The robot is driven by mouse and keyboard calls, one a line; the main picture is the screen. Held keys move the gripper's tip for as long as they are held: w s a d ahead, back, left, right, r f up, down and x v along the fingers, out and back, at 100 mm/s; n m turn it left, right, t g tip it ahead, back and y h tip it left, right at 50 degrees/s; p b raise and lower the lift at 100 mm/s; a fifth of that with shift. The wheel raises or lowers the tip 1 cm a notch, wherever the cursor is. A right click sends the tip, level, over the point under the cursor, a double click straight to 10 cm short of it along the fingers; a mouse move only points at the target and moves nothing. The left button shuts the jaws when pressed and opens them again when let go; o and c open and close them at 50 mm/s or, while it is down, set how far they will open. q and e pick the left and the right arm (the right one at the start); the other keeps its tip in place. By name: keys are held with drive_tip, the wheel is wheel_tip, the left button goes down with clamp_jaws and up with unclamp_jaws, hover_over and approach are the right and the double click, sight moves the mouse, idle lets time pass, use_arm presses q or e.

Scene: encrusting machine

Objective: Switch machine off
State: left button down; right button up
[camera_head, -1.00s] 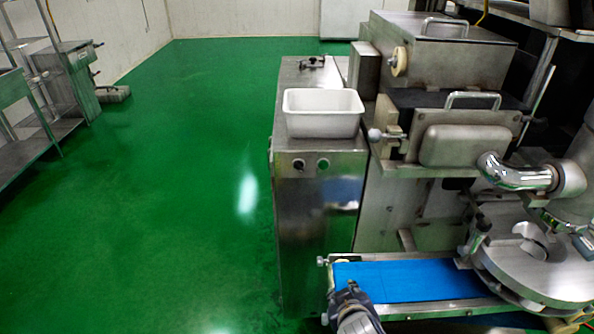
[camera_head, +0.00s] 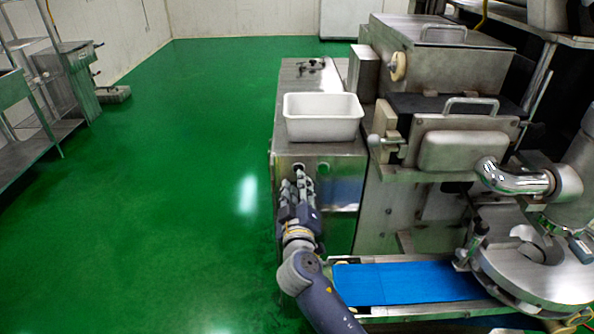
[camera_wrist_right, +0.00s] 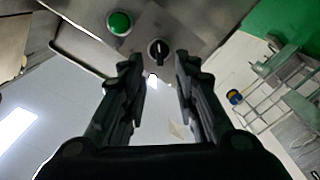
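The encrusting machine (camera_head: 375,215) stands on the right, with two round controls on the front of its steel cabinet. The black rotary switch (camera_wrist_right: 158,50) shows in the right wrist view, just beyond my fingertips and centred between them. The green button (camera_wrist_right: 119,22) is beside it. In the head view, the left control (camera_head: 298,167) is partly covered by my gripper, and the right one (camera_head: 323,168) is clear. My right gripper (camera_head: 298,180) is raised before the panel. It also shows in the wrist view (camera_wrist_right: 160,65), open and empty. My left gripper is out of view.
A white bin (camera_head: 323,120) sits on top of the cabinet. The blue conveyor belt (camera_head: 410,282) lies right of my right forearm. Steel racks (camera_head: 40,110) stand at the far left. The green floor (camera_head: 170,180) left of the cabinet is clear.

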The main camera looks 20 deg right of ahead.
drive_tip(key=shift+p+x, duration=0.5)
drive_tip(key=shift+x, duration=2.25)
clamp_jaws()
